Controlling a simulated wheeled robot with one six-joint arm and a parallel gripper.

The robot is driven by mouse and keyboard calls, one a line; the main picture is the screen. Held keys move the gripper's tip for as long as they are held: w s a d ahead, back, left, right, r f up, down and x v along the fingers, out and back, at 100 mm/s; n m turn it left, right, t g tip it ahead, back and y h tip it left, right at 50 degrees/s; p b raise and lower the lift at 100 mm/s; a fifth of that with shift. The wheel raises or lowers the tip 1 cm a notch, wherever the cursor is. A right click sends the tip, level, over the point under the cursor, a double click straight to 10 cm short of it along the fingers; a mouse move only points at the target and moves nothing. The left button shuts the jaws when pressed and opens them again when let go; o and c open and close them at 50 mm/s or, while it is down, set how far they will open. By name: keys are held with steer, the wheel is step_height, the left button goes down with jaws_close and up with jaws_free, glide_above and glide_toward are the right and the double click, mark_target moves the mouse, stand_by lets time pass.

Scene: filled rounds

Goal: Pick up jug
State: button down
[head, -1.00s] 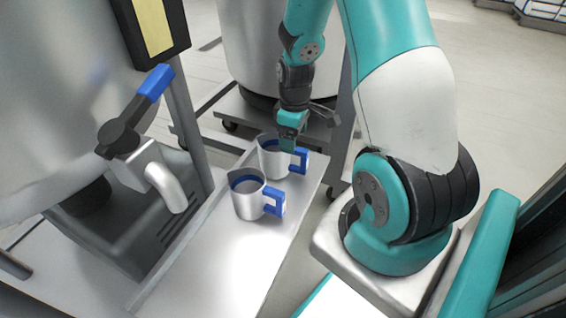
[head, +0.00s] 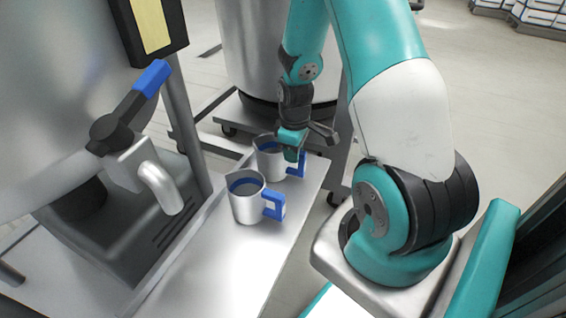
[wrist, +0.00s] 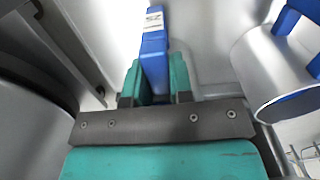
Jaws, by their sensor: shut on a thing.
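Two steel jugs with blue handles stand on the metal bench (head: 215,265). My gripper (head: 292,155) is at the far jug (head: 268,164), shut on its blue handle, partly hiding its rim and handle. In the wrist view the handle (wrist: 153,55) stands between the teal fingers of my gripper (wrist: 153,88). The far jug looks upright and I see no clear gap beneath it. The near jug (head: 245,208) stands apart from my gripper, its handle pointing right; it also shows at the right of the wrist view (wrist: 270,75).
A large steel tank (head: 60,100) with a blue-handled tap (head: 130,135) and spout stands left of the bench. Another steel vessel (head: 260,60) on a wheeled base (head: 240,115) is behind the jugs. The bench's front part is clear.

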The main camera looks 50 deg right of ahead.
step_height(320, 180, up, 23)
steer(key=p, duration=1.1)
